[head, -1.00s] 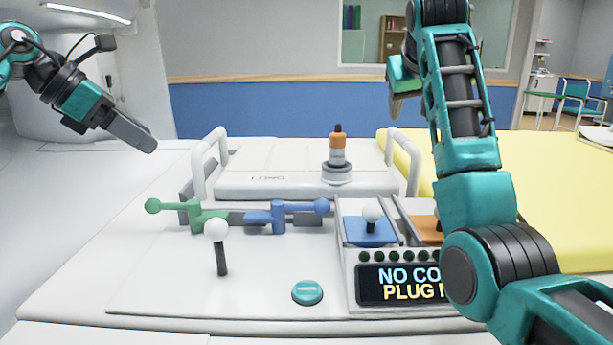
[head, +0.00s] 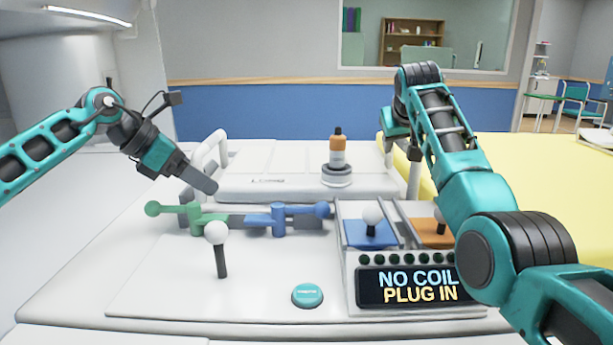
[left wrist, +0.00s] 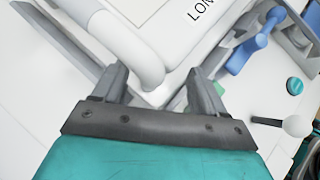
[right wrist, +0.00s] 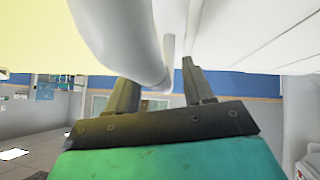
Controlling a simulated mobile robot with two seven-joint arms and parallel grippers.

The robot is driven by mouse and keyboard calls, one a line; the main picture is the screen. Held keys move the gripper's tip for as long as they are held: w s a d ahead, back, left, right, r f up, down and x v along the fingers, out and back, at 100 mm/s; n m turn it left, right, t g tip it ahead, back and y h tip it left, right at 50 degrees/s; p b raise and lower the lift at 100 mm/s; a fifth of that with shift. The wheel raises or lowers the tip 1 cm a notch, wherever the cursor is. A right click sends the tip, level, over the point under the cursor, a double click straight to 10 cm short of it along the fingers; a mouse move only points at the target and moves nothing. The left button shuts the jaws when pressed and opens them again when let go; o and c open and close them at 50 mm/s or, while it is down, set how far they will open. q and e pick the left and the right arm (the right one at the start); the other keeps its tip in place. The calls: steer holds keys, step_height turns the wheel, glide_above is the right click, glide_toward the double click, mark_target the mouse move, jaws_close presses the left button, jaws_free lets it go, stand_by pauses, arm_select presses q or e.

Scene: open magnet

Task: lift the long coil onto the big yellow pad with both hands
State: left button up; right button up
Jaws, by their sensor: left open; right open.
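The long coil (head: 270,185) is a white slab labelled LONG with an upright handle at each end. It lies on the white table, left of the big yellow pad (head: 500,170). My left gripper (head: 212,188) is open by the coil's left handle (head: 216,150); in the left wrist view the handle (left wrist: 150,75) shows just ahead of and between the open fingers (left wrist: 160,95). My right gripper (right wrist: 160,90) is open, with the right handle (right wrist: 130,65) close to its fingers. In the head view the right fingers are mostly hidden behind my arm. I cannot tell whether either gripper touches.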

arm_select(q)
steer(key=shift+d+f, duration=0.1)
steer(key=shift+f, duration=0.1)
arm_select(e)
steer(key=shift+w+f, duration=0.1)
steer(key=shift+w, duration=0.05)
arm_select(q)
steer(key=c, duration=0.9)
arm_select(e)
steer(key=c, duration=0.9)
arm_select(q)
jaws_close()
arm_select(e)
jaws_close()
arm_select(q)
steer(key=shift+w, duration=0.1)
steer(key=shift+r, duration=0.4)
arm_select(e)
steer(key=shift+r, duration=0.45)
arm_select(q)
steer(key=shift+w, duration=0.15)
arm_select(e)
steer(key=shift+w+f, duration=0.1)
steer(key=shift+w, duration=0.05)
